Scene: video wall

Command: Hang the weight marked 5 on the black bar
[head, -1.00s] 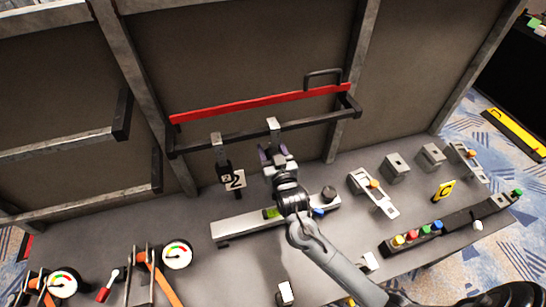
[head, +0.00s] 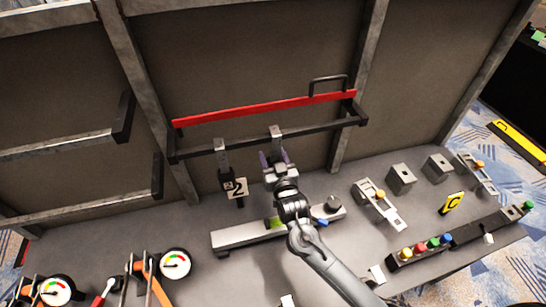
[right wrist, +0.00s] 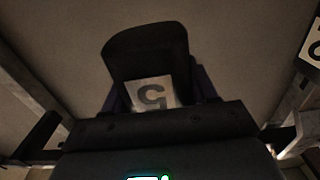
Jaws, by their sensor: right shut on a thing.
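The weight marked 5 (right wrist: 147,52) is a black block with a white label, filling the middle of the right wrist view. My right gripper (head: 277,163) is shut on it, and in the head view the gripper mostly hides it. A silver hook (head: 276,131) rises above the gripper at the black bar (head: 318,129). I cannot tell whether this hook rests on the bar or is only in front of it. The black bar runs below a red strip along the back panel. My left gripper is not in view.
A black weight marked 2 (head: 236,188) hangs from the bar just left of my right gripper. Below stands a grey bench with a silver rail (head: 240,235), a gauge (head: 175,263) at left and grey blocks (head: 401,178) at right. The bar's right part is free.

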